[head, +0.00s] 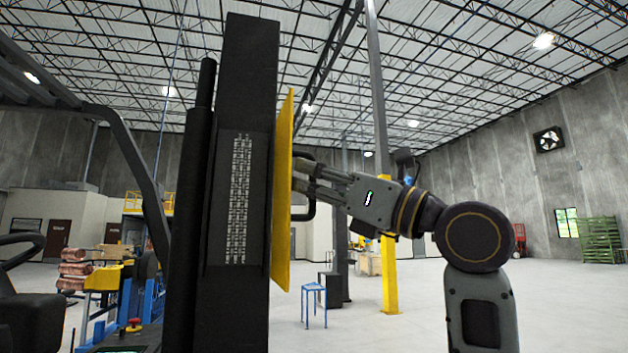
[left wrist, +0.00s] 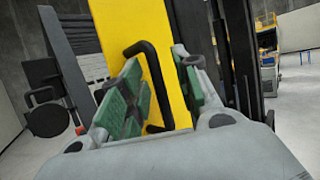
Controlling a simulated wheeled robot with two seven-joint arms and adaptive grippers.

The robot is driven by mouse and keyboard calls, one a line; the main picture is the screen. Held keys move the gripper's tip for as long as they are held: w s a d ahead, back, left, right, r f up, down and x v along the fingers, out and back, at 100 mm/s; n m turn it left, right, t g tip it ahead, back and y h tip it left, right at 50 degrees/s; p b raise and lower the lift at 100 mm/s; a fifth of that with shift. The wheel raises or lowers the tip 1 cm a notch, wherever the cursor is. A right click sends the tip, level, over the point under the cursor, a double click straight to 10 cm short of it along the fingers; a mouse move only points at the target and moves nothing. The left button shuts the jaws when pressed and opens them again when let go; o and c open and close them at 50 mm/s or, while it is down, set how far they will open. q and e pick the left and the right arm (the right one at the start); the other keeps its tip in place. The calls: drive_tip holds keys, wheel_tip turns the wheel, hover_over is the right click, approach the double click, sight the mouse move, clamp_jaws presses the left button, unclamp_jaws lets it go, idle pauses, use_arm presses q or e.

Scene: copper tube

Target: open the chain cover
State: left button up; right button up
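The yellow chain cover (head: 283,200) shows almost edge-on in the head view, standing out from the right side of the black mast (head: 245,80). The chain (head: 240,200) is exposed on the mast face beside it. My left gripper (head: 303,172) is at the cover's right face, by its black handle (head: 309,214). In the left wrist view, the yellow cover (left wrist: 135,30) fills the middle and the black handle (left wrist: 160,90) lies between the green-padded fingers of my left gripper (left wrist: 162,92). The fingers are apart, with visible gaps around the handle. My right gripper is not in view.
A dark vertical cylinder (head: 200,200) runs beside the mast. A yellow-based post (head: 388,270) and a blue stool (head: 315,303) stand behind, well away. The floor to the right is open.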

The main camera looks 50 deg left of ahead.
use_arm(q)
drive_tip(key=v, duration=1.1)
drive_tip(key=shift+w+d+f, duration=0.15)
drive_tip(key=shift+d+f, duration=0.05)
drive_tip(key=shift+d, duration=0.05)
idle(0.3)
